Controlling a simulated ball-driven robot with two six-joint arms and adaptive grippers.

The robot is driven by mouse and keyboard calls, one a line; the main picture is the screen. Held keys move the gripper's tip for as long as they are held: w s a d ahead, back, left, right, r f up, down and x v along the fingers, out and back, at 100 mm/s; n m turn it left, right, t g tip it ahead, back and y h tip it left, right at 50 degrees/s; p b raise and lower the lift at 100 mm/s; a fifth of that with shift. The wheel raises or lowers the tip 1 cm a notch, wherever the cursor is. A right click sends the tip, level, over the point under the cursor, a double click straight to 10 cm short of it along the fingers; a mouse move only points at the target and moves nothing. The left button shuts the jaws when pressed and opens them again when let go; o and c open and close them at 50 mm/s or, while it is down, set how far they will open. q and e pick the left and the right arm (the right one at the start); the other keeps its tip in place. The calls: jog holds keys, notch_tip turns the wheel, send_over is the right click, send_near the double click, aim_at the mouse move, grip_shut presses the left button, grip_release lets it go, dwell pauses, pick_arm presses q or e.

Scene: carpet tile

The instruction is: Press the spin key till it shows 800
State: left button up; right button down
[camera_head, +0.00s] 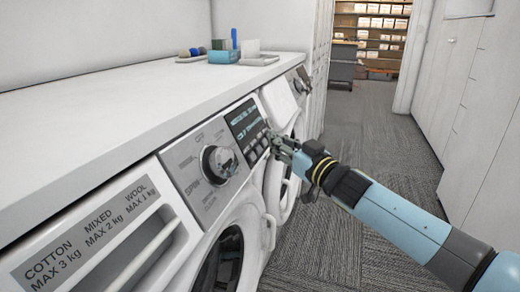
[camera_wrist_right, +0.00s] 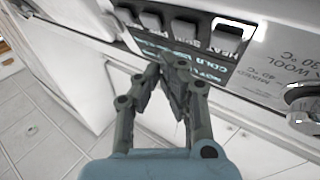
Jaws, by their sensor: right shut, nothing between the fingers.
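The display carries small light text, and I cannot read a spin number there. My right gripper (camera_head: 274,139) is shut and empty, its tips close to the keys' right side. In the wrist view the keys (camera_wrist_right: 187,29) form a row above the fingertips (camera_wrist_right: 175,58), with small labels and part of the lit display (camera_wrist_right: 205,68). The fingertips overlap the panel in that view; I cannot tell whether they touch a key. My left gripper is out of view.
A round program knob (camera_head: 218,163) sits left of the panel. The white counter (camera_head: 140,108) runs above the machines. A second machine (camera_head: 282,108) stands beyond. A tray (camera_head: 258,60) and a blue box (camera_head: 223,57) rest at the counter's far end. The carpeted aisle (camera_head: 350,145) is open.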

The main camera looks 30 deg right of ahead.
jog(key=shift+w+a+f, duration=0.3)
jog(key=shift+w+a, duration=0.1)
jog(key=shift+a, duration=0.05)
dwell(1.1)
jog(key=shift+w+a+f, duration=0.2)
jog(key=shift+w, duration=0.1)
jog(key=shift+w+a+f, duration=0.1)
jog(key=shift+w+a, duration=0.15)
dwell(0.9)
dwell(0.4)
jog(key=shift+s+d+r+p, duration=0.35)
jog(key=shift+s+d+p, duration=0.15)
jog(key=shift+s+p, duration=0.05)
